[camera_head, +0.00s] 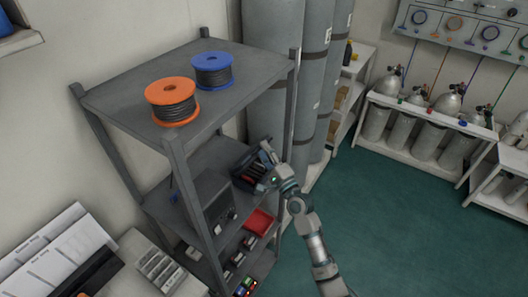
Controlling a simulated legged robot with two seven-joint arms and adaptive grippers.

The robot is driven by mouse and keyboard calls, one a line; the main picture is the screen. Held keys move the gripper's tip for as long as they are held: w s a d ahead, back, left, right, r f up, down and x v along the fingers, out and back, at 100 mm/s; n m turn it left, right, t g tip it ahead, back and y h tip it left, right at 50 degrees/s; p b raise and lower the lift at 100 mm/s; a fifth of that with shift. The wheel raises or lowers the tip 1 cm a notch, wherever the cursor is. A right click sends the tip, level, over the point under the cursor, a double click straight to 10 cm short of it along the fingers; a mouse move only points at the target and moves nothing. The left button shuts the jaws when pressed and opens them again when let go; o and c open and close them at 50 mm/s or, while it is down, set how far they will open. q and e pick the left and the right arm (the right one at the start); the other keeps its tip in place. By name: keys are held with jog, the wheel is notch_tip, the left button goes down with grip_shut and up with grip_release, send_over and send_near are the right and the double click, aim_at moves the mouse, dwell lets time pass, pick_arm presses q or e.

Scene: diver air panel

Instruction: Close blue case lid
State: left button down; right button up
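A dark open case or box (244,181) with small coloured items inside sits at the right end of the middle shelf. I cannot tell for sure whether it is the blue case, as its blue colour and lid do not show clearly. My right gripper (268,167) is at the right side of this box, close to it or touching. The fingers are small and dark against it, so their opening and any grip cannot be made out. My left gripper is not in view.
The grey shelf rack (225,103) carries an orange spool (172,92) and a blue spool (212,62) on top. A grey device (208,200) stands left of the box, with a red tray (258,221) below. Tall grey cylinders (275,80) stand behind. Green floor (400,220) is clear at right.

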jog(key=shift+s, duration=0.1)
jog(key=v, duration=1.2)
